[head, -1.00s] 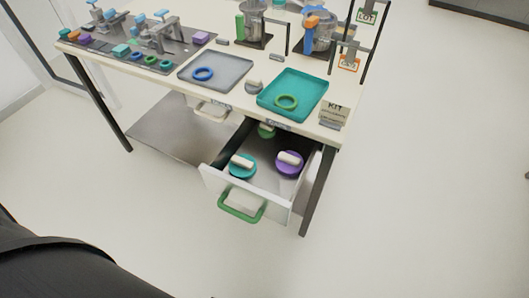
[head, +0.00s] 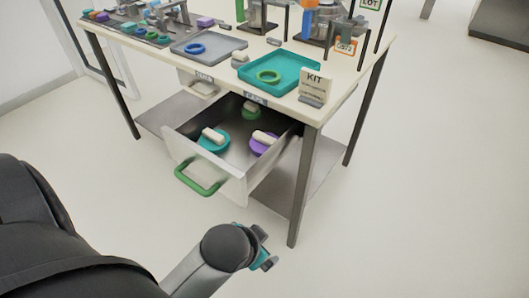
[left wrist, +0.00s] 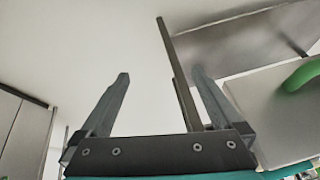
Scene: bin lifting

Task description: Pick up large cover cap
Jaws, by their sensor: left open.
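The open drawer (head: 240,180) holds three round caps with pale bar grips: a teal one (head: 222,147) at front left, a purple one (head: 256,149) at right and a smaller-looking green one (head: 250,112) at the back. Teal and purple look similar in size; I cannot tell which is the large cover cap. My left gripper (head: 266,248) is in front of the drawer and lower in the picture, away from the caps. In the left wrist view its fingers (left wrist: 160,80) are apart with nothing held. My right gripper is not in view.
The drawer's green handle (head: 198,182) juts toward me; it also shows in the left wrist view (left wrist: 303,75). A table leg (head: 303,190) stands right of the drawer.

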